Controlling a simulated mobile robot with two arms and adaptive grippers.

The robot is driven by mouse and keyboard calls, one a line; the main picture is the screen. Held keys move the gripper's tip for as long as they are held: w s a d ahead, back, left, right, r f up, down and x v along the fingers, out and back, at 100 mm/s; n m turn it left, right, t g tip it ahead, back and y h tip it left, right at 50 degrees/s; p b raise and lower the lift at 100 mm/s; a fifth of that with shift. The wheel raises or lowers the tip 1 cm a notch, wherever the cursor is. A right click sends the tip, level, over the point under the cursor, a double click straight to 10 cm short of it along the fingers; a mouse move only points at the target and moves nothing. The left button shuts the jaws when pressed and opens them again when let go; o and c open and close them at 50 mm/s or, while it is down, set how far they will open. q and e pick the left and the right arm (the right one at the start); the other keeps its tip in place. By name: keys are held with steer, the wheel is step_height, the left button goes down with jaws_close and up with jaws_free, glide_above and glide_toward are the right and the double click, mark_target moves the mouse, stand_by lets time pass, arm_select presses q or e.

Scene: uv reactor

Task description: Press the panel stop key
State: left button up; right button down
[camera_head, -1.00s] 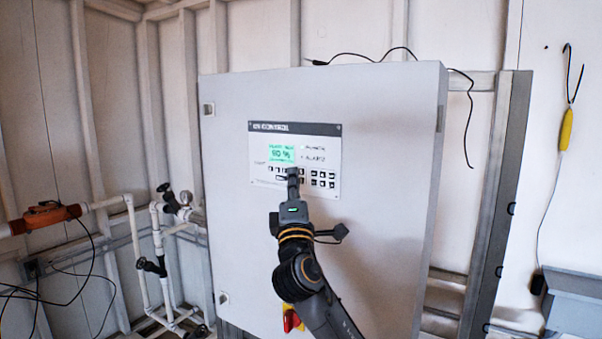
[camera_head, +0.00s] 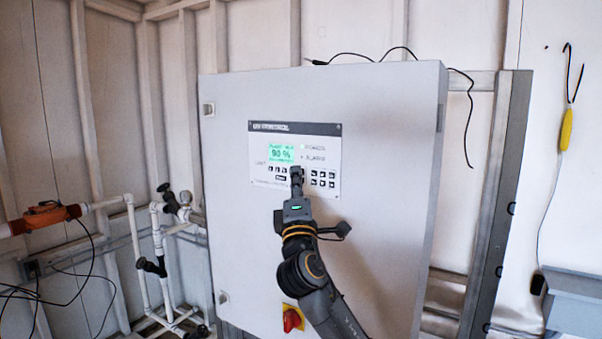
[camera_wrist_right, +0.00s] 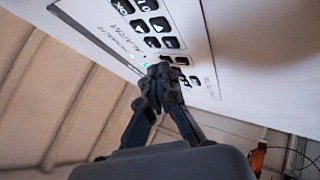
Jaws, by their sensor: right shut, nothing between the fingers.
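The control panel (camera_head: 325,155) is a pale plate with a dark title strip on the front of a large grey cabinet (camera_head: 380,125). It has a green display reading 90 % (camera_head: 281,153) and two groups of dark keys (camera_head: 323,179). My right gripper (camera_head: 296,172) is shut and empty, with its fingertips at the panel between the two key groups. In the right wrist view the closed fingertips (camera_wrist_right: 161,72) are close to small keys, and they hide part of the key field. I cannot tell which key is the stop key, nor whether the tips touch one. My left gripper is out of view.
A red rotary switch (camera_head: 291,319) on a yellow plate sits low on the cabinet, beside my right arm. White pipes with valves (camera_head: 158,240) stand to the left. A metal upright (camera_head: 497,200) and a hanging yellow-handled tool (camera_head: 566,130) are to the right.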

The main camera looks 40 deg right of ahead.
stand_by(0.3)
steer(key=shift+s+a, duration=0.25)
steer(key=shift+a, duration=0.35)
steer(key=shift+s+a+p, duration=0.1)
steer(key=shift+s+a, duration=0.2)
steer(key=shift+a, duration=0.45)
steer(key=shift+s+a+p, duration=0.1)
steer(key=shift+s+a, duration=0.25)
steer(key=shift+a, duration=0.4)
steer(key=shift+s+a+p, duration=0.1)
steer(key=shift+s+a, duration=0.2)
steer(key=shift+a, duration=0.45)
